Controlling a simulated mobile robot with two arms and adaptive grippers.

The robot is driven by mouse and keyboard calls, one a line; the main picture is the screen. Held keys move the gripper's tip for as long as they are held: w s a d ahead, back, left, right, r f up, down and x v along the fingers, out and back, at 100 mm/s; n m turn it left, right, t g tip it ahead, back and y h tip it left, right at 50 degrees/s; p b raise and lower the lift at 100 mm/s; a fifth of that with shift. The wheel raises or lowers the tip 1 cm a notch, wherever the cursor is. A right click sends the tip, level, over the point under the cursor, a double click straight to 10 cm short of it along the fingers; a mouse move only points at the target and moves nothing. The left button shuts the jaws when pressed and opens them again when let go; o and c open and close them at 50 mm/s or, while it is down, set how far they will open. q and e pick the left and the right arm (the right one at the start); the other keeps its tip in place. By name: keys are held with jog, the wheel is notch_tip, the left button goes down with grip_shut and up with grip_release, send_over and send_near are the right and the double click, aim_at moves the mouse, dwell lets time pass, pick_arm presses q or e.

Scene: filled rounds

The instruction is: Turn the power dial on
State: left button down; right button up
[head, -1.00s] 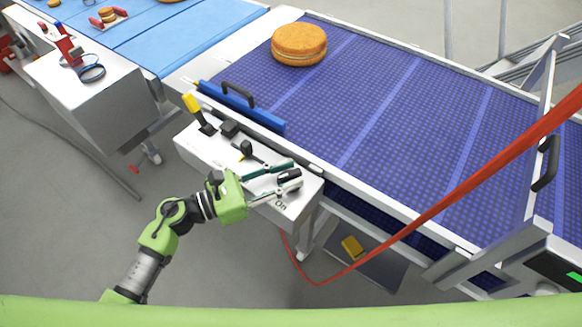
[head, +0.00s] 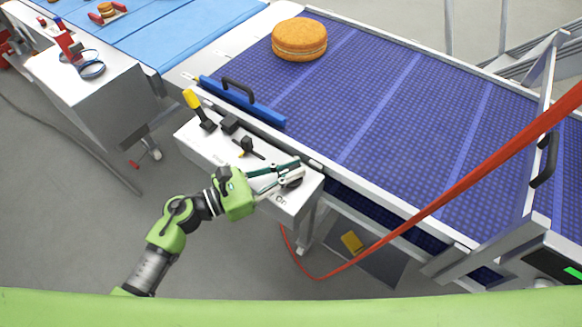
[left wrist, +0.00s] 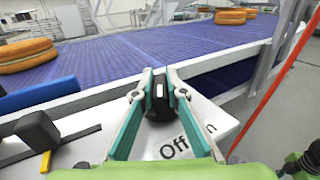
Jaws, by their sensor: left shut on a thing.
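The power dial (left wrist: 159,103) is a round black knob with a white mark, at the right end of a white control box (head: 209,155). The dial also shows partly in the head view (head: 293,183). The printed words "Off" and "On" are beside it in the left wrist view. My left gripper (head: 293,171) has its two fingers shut on the dial, one on each side, as the left wrist view (left wrist: 159,80) shows. The fingers hide part of the dial. I cannot tell which word its mark points to.
A yellow-handled lever (head: 194,102) and black switches stand on the same box. The blue conveyor belt (head: 385,110) behind it carries a large round sandwich cookie (head: 299,40). A red hose (head: 450,187) crosses at the right.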

pick_arm(q)
jog(key=n+t+y, duration=0.3)
jog(key=t, duration=0.1)
jog(key=shift+n+t, duration=0.4)
jog(key=n+t+y, duration=0.2)
jog(key=y, duration=0.2)
jog(key=shift+n+t, duration=0.4)
jog(key=shift+a+f+n+t+y+b, duration=0.1)
jog(key=shift+n+t+y+b, duration=0.45)
jog(key=shift+n+y, duration=0.5)
jog(key=shift+n+t+y+b, duration=0.65)
jog(key=shift+n+y+b, duration=0.35)
jog(key=shift+y, duration=0.95)
jog(key=shift+n+y, duration=0.45)
jog(key=shift+y, duration=0.25)
jog(key=c, duration=2)
grip_release()
jog(key=shift+c, duration=0.2)
